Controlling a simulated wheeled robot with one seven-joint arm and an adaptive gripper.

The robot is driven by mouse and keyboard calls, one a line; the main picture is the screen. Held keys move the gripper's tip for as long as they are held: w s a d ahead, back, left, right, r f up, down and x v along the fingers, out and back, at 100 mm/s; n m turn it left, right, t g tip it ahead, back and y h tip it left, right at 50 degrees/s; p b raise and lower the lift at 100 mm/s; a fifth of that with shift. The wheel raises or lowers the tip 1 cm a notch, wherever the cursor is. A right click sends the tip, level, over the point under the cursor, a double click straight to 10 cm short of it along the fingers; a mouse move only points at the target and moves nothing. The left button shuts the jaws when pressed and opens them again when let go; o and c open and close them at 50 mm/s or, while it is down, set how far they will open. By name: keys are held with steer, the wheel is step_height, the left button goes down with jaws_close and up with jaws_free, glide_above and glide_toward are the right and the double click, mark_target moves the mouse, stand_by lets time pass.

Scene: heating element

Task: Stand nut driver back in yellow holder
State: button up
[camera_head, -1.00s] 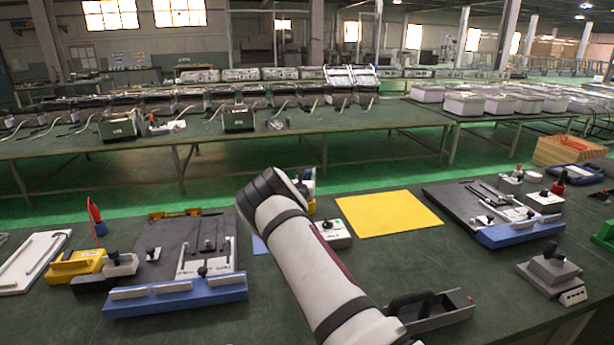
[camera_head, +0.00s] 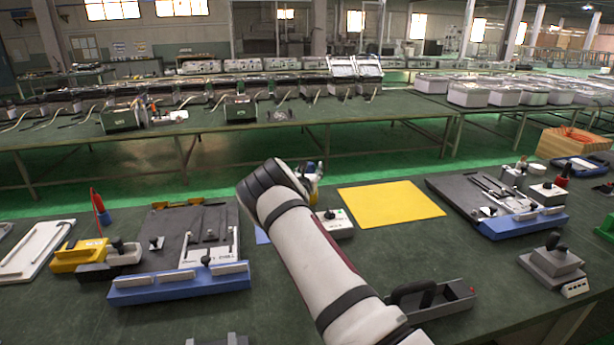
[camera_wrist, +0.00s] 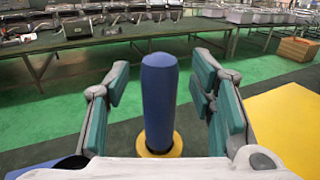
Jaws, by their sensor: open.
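A blue upright handle, the nut driver (camera_wrist: 159,95), stands in the middle of the wrist view. Its lower end meets a round yellow piece, the yellow holder (camera_wrist: 174,147), of which only a small part shows. My gripper (camera_wrist: 162,92) is open, with one teal-padded finger on each side of the handle. Gaps show between the handle and both pads. In the head view my arm hides most of this spot. I cannot tell from there how the driver is seated.
A yellow mat (camera_head: 390,204) lies right of my arm. A black-and-blue fixture (camera_head: 180,250) lies to the left and a similar one (camera_head: 500,205) to the right. A grey open tray (camera_head: 430,302) sits near my forearm. A yellow-and-grey block (camera_head: 80,255) stands far left.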

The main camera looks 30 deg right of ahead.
steer(key=v, duration=1.1)
steer(key=shift+s+a, duration=0.2)
steer(key=shift+s, duration=0.05)
steer(key=shift+r, duration=0.15)
steer(key=s+d+r+m+g+h, duration=0.2)
steer(key=s+d+r+m+g, duration=0.15)
steer(key=s+r+m, duration=0.4)
steer(key=s+d+r+m+g+h, duration=0.2)
steer(key=s+r+m+g, duration=0.3)
steer(key=s+r+m, duration=0.3)
steer(key=s+a+r+m+g+y, duration=0.1)
steer(key=s+a+m+g+y, duration=0.15)
steer(key=s, duration=0.35)
steer(key=s+a+r+m+g+y, duration=0.1)
steer(key=s+r+m+y, duration=0.15)
steer(key=s, duration=0.45)
steer(key=s+a+m+t+y, duration=0.3)
steer(key=s+a+m+y, duration=0.4)
steer(key=s+a, duration=1.5)
steer(key=a+y, duration=0.2)
steer(key=y, duration=0.1)
steer(key=shift+s+a+r+m, duration=0.2)
steer(key=shift+a+r+m, duration=0.05)
steer(key=shift+a+m, duration=0.1)
